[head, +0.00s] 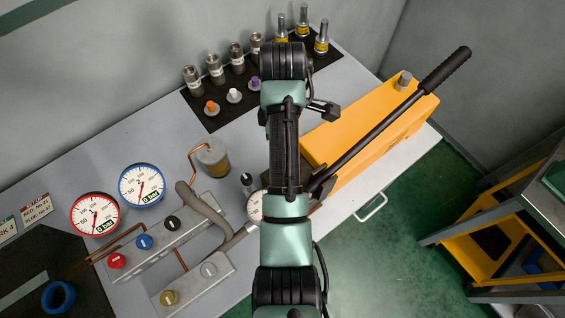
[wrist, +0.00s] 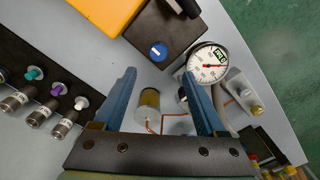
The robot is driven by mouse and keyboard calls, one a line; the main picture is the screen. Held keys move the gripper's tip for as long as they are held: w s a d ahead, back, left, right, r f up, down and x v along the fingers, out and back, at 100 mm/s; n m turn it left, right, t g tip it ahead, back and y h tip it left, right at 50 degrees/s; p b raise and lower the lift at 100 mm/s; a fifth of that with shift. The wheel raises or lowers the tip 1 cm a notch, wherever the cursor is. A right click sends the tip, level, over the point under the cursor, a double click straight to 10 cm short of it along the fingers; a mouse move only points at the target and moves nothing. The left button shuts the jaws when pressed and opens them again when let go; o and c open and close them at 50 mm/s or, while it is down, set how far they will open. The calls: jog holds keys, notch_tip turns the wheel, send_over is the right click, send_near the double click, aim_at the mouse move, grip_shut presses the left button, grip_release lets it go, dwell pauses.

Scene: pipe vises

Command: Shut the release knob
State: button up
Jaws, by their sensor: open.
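In the wrist view, a round blue knob (wrist: 158,51) with a white pointer mark sits on a dark block (wrist: 178,28) beside the yellow-orange pump body (wrist: 102,10). It looks like the release knob. My gripper (wrist: 159,73) is open and empty, its two blue fingers spread. The knob appears just beyond and between the fingertips, apart from both; the height gap cannot be judged. In the head view my arm hides the knob and most of the block, and my fingers cannot be made out.
A white dial gauge (wrist: 208,62) lies close to the right fingertip. A yellow-banded cylinder (wrist: 148,100) stands below the fingertips. In the head view a long black lever (head: 400,110) crosses the pump (head: 340,130). Fittings stand on a dark mat (head: 205,112); valves (head: 160,250) lie left.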

notch_tip(320, 180, down, 11)
jog(key=shift+w+f+p, duration=0.1)
jog(key=shift+f+p, duration=0.05)
jog(key=shift+p, duration=0.85)
grip_shut()
